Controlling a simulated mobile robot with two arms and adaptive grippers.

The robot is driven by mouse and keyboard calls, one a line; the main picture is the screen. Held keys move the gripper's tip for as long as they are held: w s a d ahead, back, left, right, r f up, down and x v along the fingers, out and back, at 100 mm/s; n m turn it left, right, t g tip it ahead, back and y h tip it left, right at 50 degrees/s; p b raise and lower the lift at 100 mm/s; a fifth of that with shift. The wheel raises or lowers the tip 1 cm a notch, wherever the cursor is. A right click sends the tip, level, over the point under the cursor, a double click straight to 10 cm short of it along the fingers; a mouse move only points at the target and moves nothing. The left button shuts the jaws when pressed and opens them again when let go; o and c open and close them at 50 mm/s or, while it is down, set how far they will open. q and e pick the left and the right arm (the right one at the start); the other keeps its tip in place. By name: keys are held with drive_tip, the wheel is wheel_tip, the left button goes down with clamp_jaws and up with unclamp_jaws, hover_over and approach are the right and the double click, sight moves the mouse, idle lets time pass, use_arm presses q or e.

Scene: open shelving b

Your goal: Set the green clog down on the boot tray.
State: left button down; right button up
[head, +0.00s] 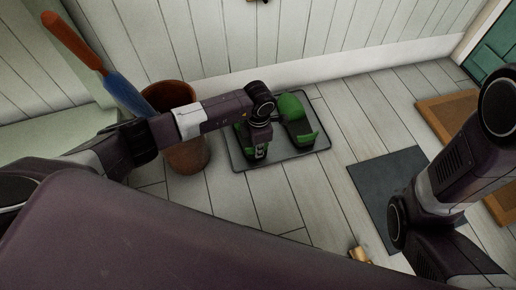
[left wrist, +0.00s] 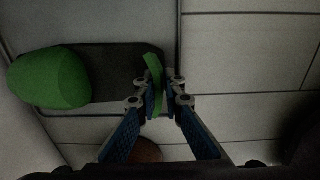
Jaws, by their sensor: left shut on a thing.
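Two green patches of footwear show at the boot tray (head: 318,147), a thin dark-rimmed tray on the floor. The right clog (head: 291,106) shows its rounded toe and heel strap. The other green clog (head: 241,131) is mostly hidden behind my left arm and gripper. My left gripper (head: 259,150) points down over the tray's left part. In the left wrist view, my left gripper (left wrist: 166,95) is shut on the heel strap of the green clog (left wrist: 48,78), whose toe points left. I cannot tell whether its sole touches the tray. My right gripper is out of view.
A rust-brown pot (head: 187,157) holding a blue tool with an orange handle stands left of the tray. A dark mat (head: 385,190) lies to the right, with a brown mat (head: 447,112) beyond. A small brass-coloured thing (head: 360,255) lies in front. The white wall is behind.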

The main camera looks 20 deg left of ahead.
use_arm(q)
drive_tip(key=shift+f, duration=0.4)
drive_tip(key=c, duration=2)
unclamp_jaws()
drive_tip(key=shift+o, duration=0.2)
wheel_tip(320, 180, up, 12)
drive_tip(key=shift+s+d, duration=0.1)
drive_tip(key=shift+s, duration=0.05)
